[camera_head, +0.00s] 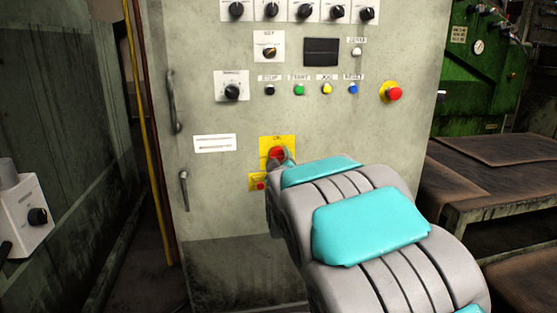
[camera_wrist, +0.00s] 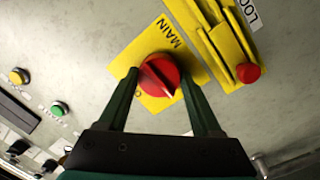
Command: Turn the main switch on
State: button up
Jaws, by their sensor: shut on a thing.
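The main switch is a round red knob (camera_wrist: 157,70) on a yellow plate marked MAIN (camera_wrist: 155,102). In the wrist view the knob sits between the two dark green fingers of my gripper (camera_wrist: 158,80), which is shut on it. A white pointer mark on the knob points to the lower right of the picture. In the head view the red knob (camera_head: 277,154) shows on its yellow plate (camera_head: 265,144) low on the grey cabinet. My arm hides most of the gripper there.
A yellow lock bracket with a red knob (camera_wrist: 248,73) is close beside the switch. The grey cabinet (camera_head: 215,180) carries several dials and buttons above, a red emergency button (camera_head: 394,94) at right and door handles (camera_head: 184,190) at left. A metal table (camera_head: 490,160) stands at right.

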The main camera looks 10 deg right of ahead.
jog(key=shift+c, duration=0.6)
jog(key=shift+m, duration=0.3)
jog(key=m, duration=0.3)
jog(key=shift+m, duration=0.3)
jog(key=m+b, duration=0.1)
jog(key=m, duration=0.3)
jog(key=shift+r+g+y, duration=0.15)
jog(key=shift+g+y, duration=0.15)
jog(key=shift+g, duration=0.1)
jog(key=m, duration=0.4)
jog(key=shift+y, duration=0.3)
jog(key=m, duration=0.4)
jog(key=shift+d+y+b, duration=0.15)
jog(key=shift+y+b, duration=0.15)
jog(key=shift+b, duration=0.05)
jog(key=shift+m, duration=0.4)
